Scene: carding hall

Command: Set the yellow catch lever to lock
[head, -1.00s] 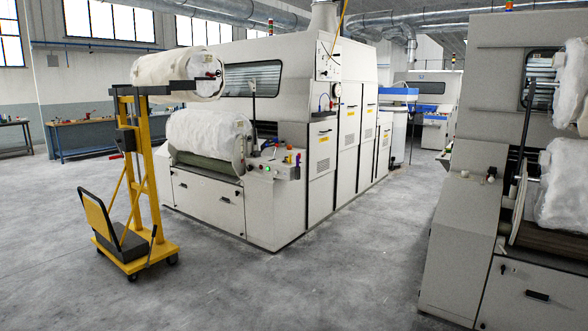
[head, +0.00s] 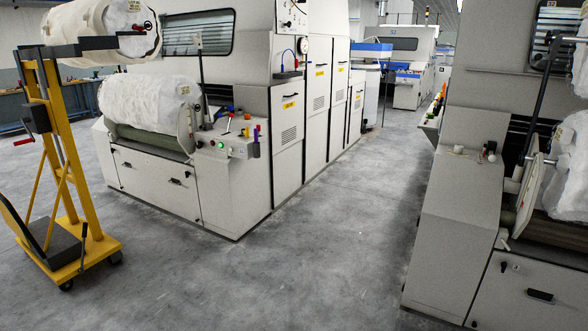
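I cannot make out a yellow catch lever for certain. A white fibre roll (head: 150,98) lies on this machine's front. Neither of my grippers shows in the head view.
A yellow lift trolley (head: 72,180) carrying another roll (head: 100,28) stands at the left. A second machine (head: 455,215) with small items on its ledge fills the right side. The grey floor (head: 310,265) between the machines is clear.

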